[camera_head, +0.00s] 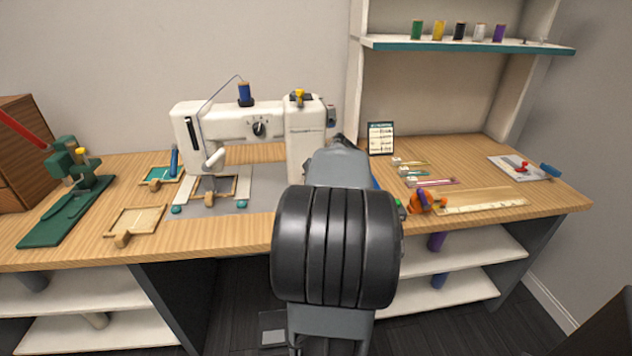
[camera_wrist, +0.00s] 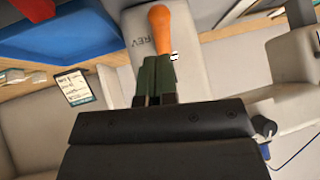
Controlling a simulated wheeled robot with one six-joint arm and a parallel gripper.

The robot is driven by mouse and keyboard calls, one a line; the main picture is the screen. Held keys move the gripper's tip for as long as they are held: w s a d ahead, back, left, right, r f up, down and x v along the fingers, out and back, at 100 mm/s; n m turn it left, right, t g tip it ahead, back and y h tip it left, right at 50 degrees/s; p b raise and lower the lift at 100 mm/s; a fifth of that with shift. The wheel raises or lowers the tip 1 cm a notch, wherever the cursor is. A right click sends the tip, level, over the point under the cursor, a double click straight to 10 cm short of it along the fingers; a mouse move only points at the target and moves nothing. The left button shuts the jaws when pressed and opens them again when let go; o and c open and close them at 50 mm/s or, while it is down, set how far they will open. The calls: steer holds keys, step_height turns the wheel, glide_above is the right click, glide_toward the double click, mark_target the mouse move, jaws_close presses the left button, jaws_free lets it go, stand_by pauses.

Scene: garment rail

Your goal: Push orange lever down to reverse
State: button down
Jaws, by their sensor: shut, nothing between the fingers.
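The orange lever (camera_wrist: 160,28) shows in the wrist view on the white sewing machine body, beside the letters REV (camera_wrist: 144,46). My gripper (camera_wrist: 156,60) has its dark green fingers shut together and empty. Its tips appear close to the lever's end in the wrist view; whether they touch it I cannot tell. In the head view the sewing machine (camera_head: 305,150) stands on the table. My arm covers the gripper and the area right of the machine there, and the orange lever does not show.
A wooden table (camera_head: 470,175) carries a card (camera_head: 380,138), a ruler (camera_head: 480,200) and an orange item (camera_head: 425,202) to the right. Embroidery frames (camera_head: 137,220) and a green tool (camera_head: 72,185) lie left. A blue tray (camera_wrist: 70,35) shows in the wrist view. A shelf (camera_head: 470,47) stands behind.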

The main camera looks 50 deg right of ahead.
steer(key=shift+r, duration=0.55)
steer(key=s+a+f+p+v, duration=0.1)
steer(key=v, duration=0.8)
steer(key=shift+s+a+p, duration=0.15)
steer(key=shift+s+p, duration=0.2)
steer(key=shift+p, duration=0.05)
stand_by(0.3)
